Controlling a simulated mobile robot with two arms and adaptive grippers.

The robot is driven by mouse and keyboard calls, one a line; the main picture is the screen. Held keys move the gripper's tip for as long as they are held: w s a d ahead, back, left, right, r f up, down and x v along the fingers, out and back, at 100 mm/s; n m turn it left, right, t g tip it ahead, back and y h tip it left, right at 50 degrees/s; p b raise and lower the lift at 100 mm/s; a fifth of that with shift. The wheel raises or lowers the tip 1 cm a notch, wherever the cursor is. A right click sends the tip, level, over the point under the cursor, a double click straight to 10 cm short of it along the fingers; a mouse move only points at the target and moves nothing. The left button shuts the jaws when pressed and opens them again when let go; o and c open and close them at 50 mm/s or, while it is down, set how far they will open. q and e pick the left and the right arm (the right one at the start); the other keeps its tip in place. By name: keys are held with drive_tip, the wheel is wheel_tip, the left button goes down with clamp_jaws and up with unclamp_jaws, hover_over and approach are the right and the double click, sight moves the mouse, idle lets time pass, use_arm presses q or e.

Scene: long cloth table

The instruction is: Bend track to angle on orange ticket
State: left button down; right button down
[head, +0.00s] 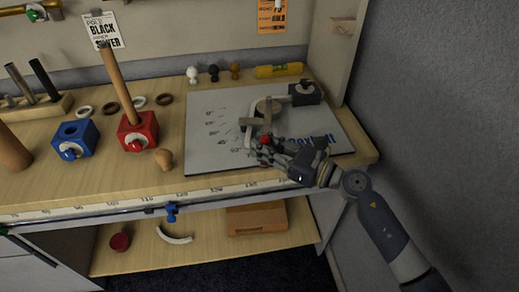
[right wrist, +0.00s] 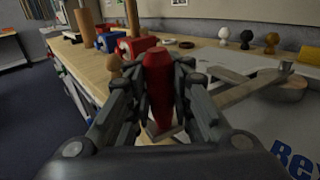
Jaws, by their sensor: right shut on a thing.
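The orange ticket (head: 272,16) hangs on the back wall; its print is too small to read. A white board (head: 208,149) with angle marks lies on the table. On it, a pale strip, seemingly the track (head: 250,134), runs beside a round wooden former (head: 270,105) toward a dark clamp block (head: 304,93). A wooden lever (head: 256,122) also shows in the right wrist view (right wrist: 243,92). My right gripper (head: 267,152) is shut around a red handle (right wrist: 159,88), which stands upright between the fingers. The handle's join is hidden. My left gripper is not in view.
Left of the board stand a red block (head: 138,132) with a tall wooden rod and a blue block (head: 75,138). A wooden knob (head: 164,159) stands near the board's left edge. A yellow level (head: 279,70) lies behind. A side panel (head: 334,45) bounds the right.

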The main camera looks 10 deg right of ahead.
drive_tip(key=shift+s+d, duration=0.1)
drive_tip(key=shift+d, duration=0.1)
drive_tip(key=c, duration=1.4)
unclamp_jaws()
drive_tip(key=shift+s+d+f, duration=0.1)
drive_tip(key=shift+s+d, duration=0.25)
drive_tip(key=shift+d, duration=0.05)
drive_tip(key=v, duration=1.1)
